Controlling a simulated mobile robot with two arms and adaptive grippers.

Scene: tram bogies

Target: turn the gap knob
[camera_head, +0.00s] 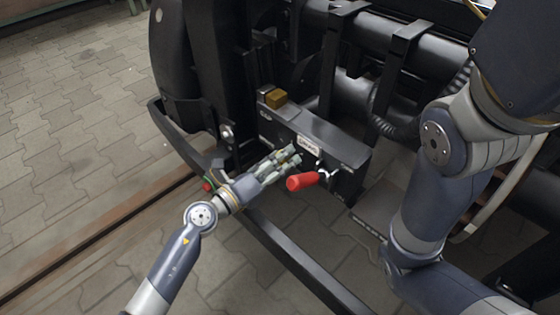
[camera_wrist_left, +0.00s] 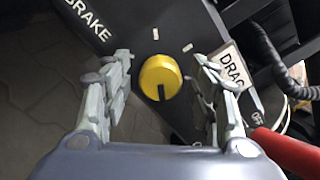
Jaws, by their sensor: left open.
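The gap knob (camera_wrist_left: 160,77) is a round yellow knob with a dark slot towards its lower edge. It sits on a dark panel (camera_wrist_left: 185,22) in the left wrist view, with pale tick marks around it. My left gripper (camera_head: 294,154) is open and empty. In the left wrist view its two fingers stand apart, one on each side of the knob; I cannot tell whether they touch it. In the head view the gripper is in front of the black box (camera_head: 335,147), and the knob cannot be made out there. My right gripper is out of view.
A red handle (camera_head: 302,181) sticks out just right of the left gripper; it also shows in the left wrist view (camera_wrist_left: 285,150). A brass-coloured block (camera_head: 277,97) sits on the box. A black bar (camera_head: 300,262) runs below. Paved floor (camera_head: 75,75) lies open at left.

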